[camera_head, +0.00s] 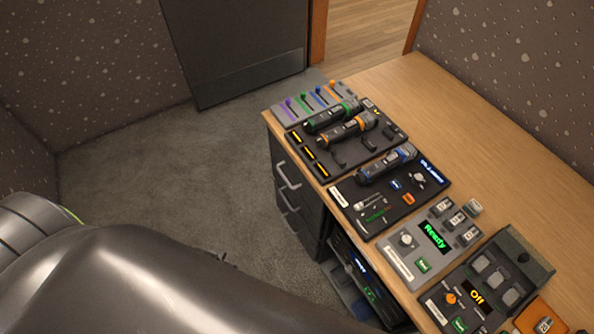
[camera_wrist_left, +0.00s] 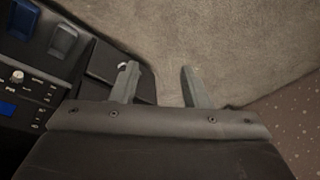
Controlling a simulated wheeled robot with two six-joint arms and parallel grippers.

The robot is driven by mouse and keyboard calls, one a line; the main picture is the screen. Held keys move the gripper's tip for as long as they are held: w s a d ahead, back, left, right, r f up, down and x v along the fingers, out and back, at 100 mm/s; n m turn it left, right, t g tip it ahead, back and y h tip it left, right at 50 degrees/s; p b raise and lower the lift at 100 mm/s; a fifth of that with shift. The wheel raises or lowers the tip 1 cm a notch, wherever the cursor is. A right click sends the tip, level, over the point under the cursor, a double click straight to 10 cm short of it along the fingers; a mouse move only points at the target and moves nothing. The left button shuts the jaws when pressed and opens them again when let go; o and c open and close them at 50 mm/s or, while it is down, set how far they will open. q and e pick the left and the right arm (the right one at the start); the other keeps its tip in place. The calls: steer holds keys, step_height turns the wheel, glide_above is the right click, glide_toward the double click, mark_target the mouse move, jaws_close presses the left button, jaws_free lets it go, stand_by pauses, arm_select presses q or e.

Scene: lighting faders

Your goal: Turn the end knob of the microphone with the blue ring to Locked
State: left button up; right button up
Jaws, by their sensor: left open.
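The microphone with the blue ring (camera_head: 387,166) lies on a black panel (camera_head: 372,222) on the wooden desk in the head view. The setting of its end knob is too small to read. A green-ringed microphone (camera_head: 333,116) and an orange-ringed microphone (camera_head: 346,131) lie farther back in a black tray (camera_head: 308,158). My left gripper (camera_wrist_left: 157,85) shows in the left wrist view, its two fingers apart and empty, above the carpet and beside some equipment. It is away from the blue-ringed microphone, which I cannot make out in that view. My right gripper is not seen.
Small colored faders (camera_head: 304,101) stand at the desk's far end. A grey panel reading Ready (camera_head: 415,263) and a dark panel reading Off (camera_head: 455,305) sit nearer. Drawers (camera_head: 287,176) are under the desk. Carpet (camera_head: 190,185) is clear left of it.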

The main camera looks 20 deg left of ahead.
arm_select(q)
steer(key=w+d+r, duration=0.3)
steer(key=w+r, duration=0.4)
steer(key=r, duration=0.7)
steer(key=w+d+r+m+g+h, duration=0.1)
steer(key=w+d+r, duration=0.15)
steer(key=w, duration=0.45)
steer(key=w+d+r+m+h+b, duration=0.1)
steer(key=w+d+m+h, duration=0.1)
steer(key=w+d, duration=0.3)
steer(key=w+d+r+m+g+h, duration=0.1)
steer(key=w+d, duration=0.2)
steer(key=w, duration=0.5)
steer(key=w+d+r+m+g, duration=0.35)
steer(key=w+d+r, duration=0.65)
steer(key=r, duration=0.4)
steer(key=b, duration=0.5)
glide_toward(357, 175)
steer(key=shift+t+h, duration=0.25)
steer(key=shift+h, duration=0.05)
steer(key=x, duration=1)
steer(key=shift+s+a, duration=0.2)
steer(key=shift+s, duration=0.1)
